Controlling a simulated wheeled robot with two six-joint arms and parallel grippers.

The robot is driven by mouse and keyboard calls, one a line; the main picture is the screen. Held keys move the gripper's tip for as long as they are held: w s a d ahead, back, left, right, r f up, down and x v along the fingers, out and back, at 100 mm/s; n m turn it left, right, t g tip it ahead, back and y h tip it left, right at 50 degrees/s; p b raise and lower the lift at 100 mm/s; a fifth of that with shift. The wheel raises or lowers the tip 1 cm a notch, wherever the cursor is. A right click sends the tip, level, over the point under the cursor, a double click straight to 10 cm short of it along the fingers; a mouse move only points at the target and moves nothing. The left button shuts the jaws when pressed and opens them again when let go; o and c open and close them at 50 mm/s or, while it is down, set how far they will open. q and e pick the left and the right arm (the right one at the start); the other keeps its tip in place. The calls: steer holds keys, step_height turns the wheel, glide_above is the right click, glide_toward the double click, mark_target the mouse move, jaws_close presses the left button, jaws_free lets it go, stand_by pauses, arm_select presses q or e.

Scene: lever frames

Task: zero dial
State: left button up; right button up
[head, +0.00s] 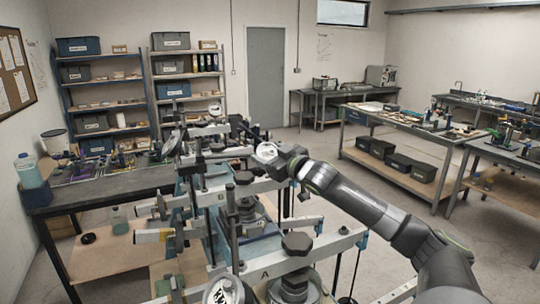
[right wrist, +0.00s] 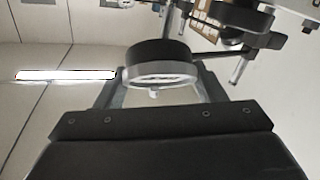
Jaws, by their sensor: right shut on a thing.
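Lever frames with pale horizontal beams stand in front of me in the head view; the nearest beam (head: 262,272) bears the letter A. A round dial gauge (head: 266,151) with a pale face sits at the end of my right arm. My right gripper (head: 280,158) is shut on it. In the right wrist view the dial (right wrist: 160,66) is a black drum with a pale rim between the two fingers. Its face markings cannot be read. Another dial (head: 222,291) with a white face shows at the bottom edge. My left gripper is not in view.
Dark knobs (head: 297,243) and rods crowd the space below my right gripper. A dark bench (head: 110,187) with bottles stands at the left. Shelves (head: 190,75) with bins line the back wall. A workbench (head: 410,143) stands at the right, with open floor before it.

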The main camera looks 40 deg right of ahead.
steer(key=shift+f+m+h+b, duration=0.15)
steer(key=shift+m+h+b, duration=0.15)
steer(key=shift+m+h, duration=0.35)
steer(key=shift+m, duration=0.25)
steer(key=o, duration=1)
steer(key=shift+w, duration=0.3)
steer(key=shift+s, duration=0.15)
